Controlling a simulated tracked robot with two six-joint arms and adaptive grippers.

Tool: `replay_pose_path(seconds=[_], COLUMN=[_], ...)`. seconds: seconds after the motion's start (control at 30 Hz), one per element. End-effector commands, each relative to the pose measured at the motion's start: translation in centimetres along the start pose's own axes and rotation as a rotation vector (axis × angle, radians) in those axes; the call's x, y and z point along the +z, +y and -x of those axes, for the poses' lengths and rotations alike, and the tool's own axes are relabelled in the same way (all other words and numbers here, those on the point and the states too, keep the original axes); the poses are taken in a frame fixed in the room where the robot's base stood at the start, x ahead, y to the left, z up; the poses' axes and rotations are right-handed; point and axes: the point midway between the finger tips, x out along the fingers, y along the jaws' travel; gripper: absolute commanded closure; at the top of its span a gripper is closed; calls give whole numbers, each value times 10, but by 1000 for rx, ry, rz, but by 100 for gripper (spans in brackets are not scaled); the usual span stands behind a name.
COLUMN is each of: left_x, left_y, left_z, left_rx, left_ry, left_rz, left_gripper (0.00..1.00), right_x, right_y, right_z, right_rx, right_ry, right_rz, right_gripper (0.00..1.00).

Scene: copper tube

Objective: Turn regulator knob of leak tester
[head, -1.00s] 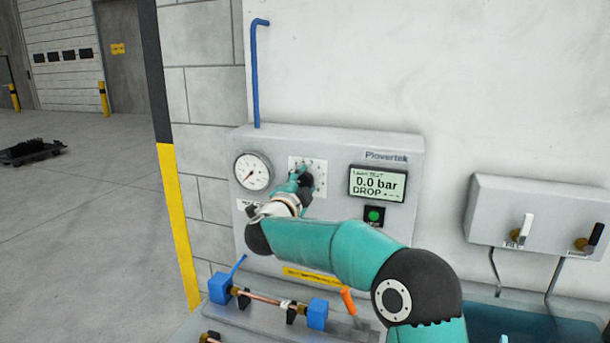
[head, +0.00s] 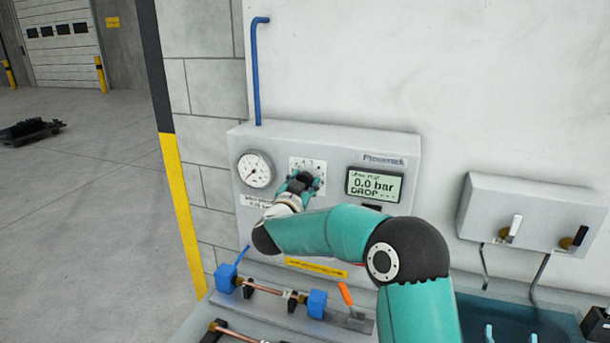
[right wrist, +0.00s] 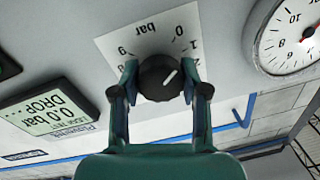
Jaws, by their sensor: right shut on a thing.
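The leak tester (head: 325,147) is a grey wall box with a white dial plate, a gauge and a display. Its black regulator knob (right wrist: 157,78) shows in the right wrist view, in front of a plate numbered in bar, with a white pointer line slanting to the upper right. My right gripper (right wrist: 160,82) is shut on the knob, one finger on each side. In the head view my right gripper (head: 302,180) reaches the dial plate and mostly hides the knob. The display (head: 374,185) reads 0.0 bar and DROP. My left gripper is not in view.
The pressure gauge (head: 255,169) sits left of the dial plate. Below the box, a copper tube (head: 266,290) lies between blue blocks, beside an orange-handled part (head: 346,295). A second grey box (head: 530,215) with two levers hangs to the right. A blue pipe (head: 256,70) runs up the wall.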

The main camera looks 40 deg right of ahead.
Motion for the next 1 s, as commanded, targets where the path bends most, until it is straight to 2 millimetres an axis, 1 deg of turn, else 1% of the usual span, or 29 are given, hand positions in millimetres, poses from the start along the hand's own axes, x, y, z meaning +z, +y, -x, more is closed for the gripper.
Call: replay_pose_path(seconds=[0.03, 0.3, 0.77, 0.8, 0.93, 1.0], left_x=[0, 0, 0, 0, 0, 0], left_y=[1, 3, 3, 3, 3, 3], left_z=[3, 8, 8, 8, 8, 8], left_rx=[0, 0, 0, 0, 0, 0], left_ry=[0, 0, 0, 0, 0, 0], left_rz=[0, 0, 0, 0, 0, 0], left_gripper=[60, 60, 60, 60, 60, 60], right_x=[7, 9, 10, 10, 8, 7], right_y=[-2, -1, 0, 0, 0, 0], right_z=[2, 2, 2, 2, 2, 1], right_rx=[-6, -5, -3, -3, -2, -1], right_ry=[-19, -25, -27, -27, -24, -21], right_rz=[35, 125, 141, 141, 139, 138], right_gripper=[90, 90, 90, 54, 32, 30])
